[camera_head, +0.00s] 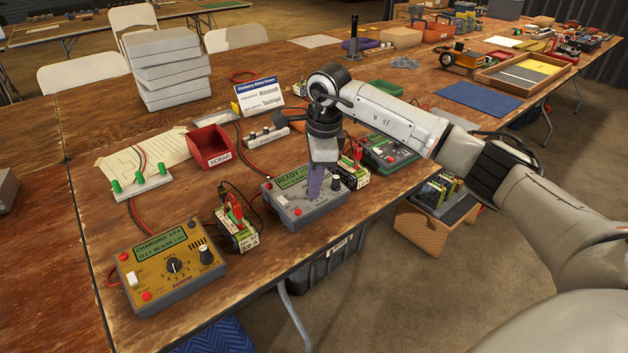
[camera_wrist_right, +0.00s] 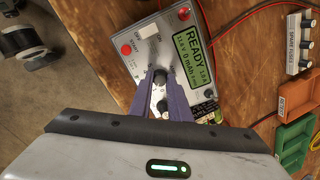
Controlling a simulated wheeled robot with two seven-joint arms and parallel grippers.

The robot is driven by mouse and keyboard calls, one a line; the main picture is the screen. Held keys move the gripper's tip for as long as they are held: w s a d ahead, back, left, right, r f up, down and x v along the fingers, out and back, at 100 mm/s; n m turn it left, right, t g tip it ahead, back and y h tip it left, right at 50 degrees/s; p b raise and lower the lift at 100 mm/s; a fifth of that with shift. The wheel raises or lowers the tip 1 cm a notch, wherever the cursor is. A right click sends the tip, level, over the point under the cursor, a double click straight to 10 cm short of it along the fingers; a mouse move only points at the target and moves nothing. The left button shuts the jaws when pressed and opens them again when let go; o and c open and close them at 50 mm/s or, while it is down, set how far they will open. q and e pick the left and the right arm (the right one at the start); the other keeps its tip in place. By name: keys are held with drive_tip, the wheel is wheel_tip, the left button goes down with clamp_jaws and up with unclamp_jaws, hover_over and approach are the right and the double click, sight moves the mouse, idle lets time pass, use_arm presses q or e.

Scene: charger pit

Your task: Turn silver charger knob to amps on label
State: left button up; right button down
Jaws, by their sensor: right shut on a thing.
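The silver charger (camera_head: 290,219) sits on the wooden table, its green display reading READY. The fingers hide most of the scale around the knob. A battery pack (camera_head: 353,179) with a label stands right of the charger; its label is unreadable. My left gripper is not in view.
A gold charger (camera_head: 150,285) reading CHARGING stands at the front left, with a battery pack (camera_head: 237,240) beside it. A dark green charger (camera_head: 388,154) is to the right. A red scrap bin (camera_head: 211,149), a blue-white sign (camera_head: 259,97) and spare fuses (camera_wrist_right: 299,44) are behind.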

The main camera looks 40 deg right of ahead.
sight(319, 200)
drive_tip(key=c, duration=1.7)
unclamp_jaws()
drive_tip(key=shift+o, duration=0.2)
wheel_tip(319, 200, up, 10)
drive_tip(key=s, duration=0.1)
drive_tip(key=shift+s+p, duration=0.3)
drive_tip(key=shift+s, duration=0.1)
